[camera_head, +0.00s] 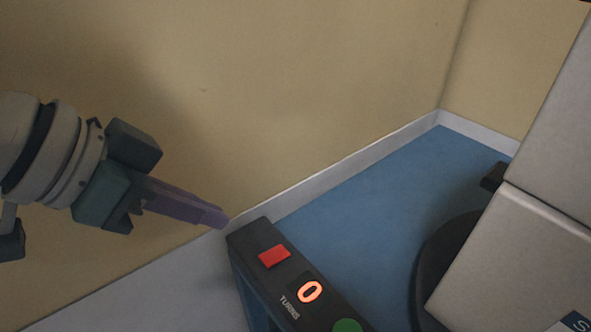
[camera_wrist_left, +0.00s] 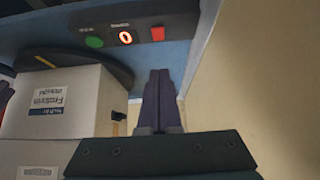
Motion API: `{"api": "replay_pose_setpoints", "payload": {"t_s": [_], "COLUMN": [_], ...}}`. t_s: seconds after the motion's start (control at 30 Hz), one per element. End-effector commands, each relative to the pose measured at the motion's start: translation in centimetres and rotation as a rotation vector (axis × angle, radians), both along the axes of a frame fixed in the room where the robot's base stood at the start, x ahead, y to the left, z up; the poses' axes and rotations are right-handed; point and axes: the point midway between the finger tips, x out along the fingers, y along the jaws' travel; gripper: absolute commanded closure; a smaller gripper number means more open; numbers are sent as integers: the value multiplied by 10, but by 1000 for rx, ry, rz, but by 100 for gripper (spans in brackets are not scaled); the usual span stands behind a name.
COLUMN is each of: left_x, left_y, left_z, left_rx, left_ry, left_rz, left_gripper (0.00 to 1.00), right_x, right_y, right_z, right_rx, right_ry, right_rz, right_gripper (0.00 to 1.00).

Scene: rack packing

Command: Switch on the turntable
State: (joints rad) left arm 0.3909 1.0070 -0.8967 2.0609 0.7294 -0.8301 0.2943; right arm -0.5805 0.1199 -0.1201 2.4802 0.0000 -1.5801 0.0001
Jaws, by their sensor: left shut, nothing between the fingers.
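The turntable's dark control panel (camera_head: 269,238) is at the bottom centre of the head view. It carries a red button (camera_head: 274,256), a lit display (camera_head: 310,292) reading 0 and a green button (camera_head: 347,325), partly cut off by the lower edge. In the left wrist view the green button (camera_wrist_left: 94,42), display (camera_wrist_left: 125,37) and red button (camera_wrist_left: 158,34) all show. The black round turntable (camera_head: 432,262) is partly hidden behind boxes. My left gripper (camera_head: 222,219) is shut and empty, its purple fingertips just left of the panel's red-button end. My right gripper is not in view.
Stacked pale boxes (camera_head: 515,255) stand at the right, over or in front of the turntable; one also shows in the left wrist view (camera_wrist_left: 85,105). A blue surface (camera_head: 380,190) lies clear behind the panel. A beige wall (camera_head: 300,80) with a pale skirting runs behind.

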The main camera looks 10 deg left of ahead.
Motion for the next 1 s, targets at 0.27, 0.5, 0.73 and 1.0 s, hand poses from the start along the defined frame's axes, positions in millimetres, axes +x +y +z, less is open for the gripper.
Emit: {"api": "replay_pose_setpoints", "payload": {"t_s": [0.27, 0.5, 0.73, 1.0], "left_x": [26, 44, 41, 40], "left_y": [-22, -35, -32, -32], "left_z": [-48, -87, -110, -112], "left_rx": [-3, 2, 2, 2], "left_ry": [0, 2, 0, 0], "left_rz": [0, -1, -1, -2], "left_gripper": [100, 100, 100, 100], "right_x": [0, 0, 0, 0], "right_y": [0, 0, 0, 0], "right_z": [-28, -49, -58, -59], "right_rx": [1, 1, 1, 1], "right_ry": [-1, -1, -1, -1], "right_rz": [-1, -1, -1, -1], "right_gripper": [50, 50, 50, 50]}}
